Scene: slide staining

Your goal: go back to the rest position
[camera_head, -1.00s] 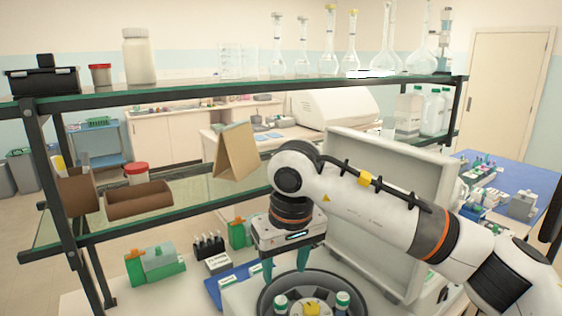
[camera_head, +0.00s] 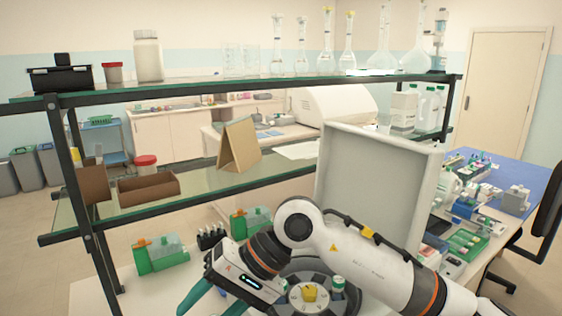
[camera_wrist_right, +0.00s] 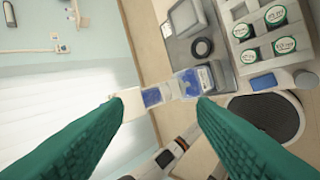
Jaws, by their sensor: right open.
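My right arm comes in from the right in the head view. My right gripper (camera_head: 214,302) has green fingers spread apart with nothing between them. It is left of the round centrifuge rotor (camera_head: 287,297), low in the picture. In the right wrist view the same open, empty gripper (camera_wrist_right: 161,104) has a wall, a floor and some bench equipment behind it. The rotor has a yellow knob (camera_head: 310,293) and a green-capped tube (camera_head: 338,284); the arm hides part of it. My left gripper is not in view.
The centrifuge lid (camera_head: 378,185) stands open behind my arm. A glass shelf rack (camera_head: 200,195) spans the left and middle, with flasks on top. A green rack (camera_head: 160,254) and a dark tube rack (camera_head: 210,237) stand on the bench. A blue-topped table (camera_head: 540,182) is at right.

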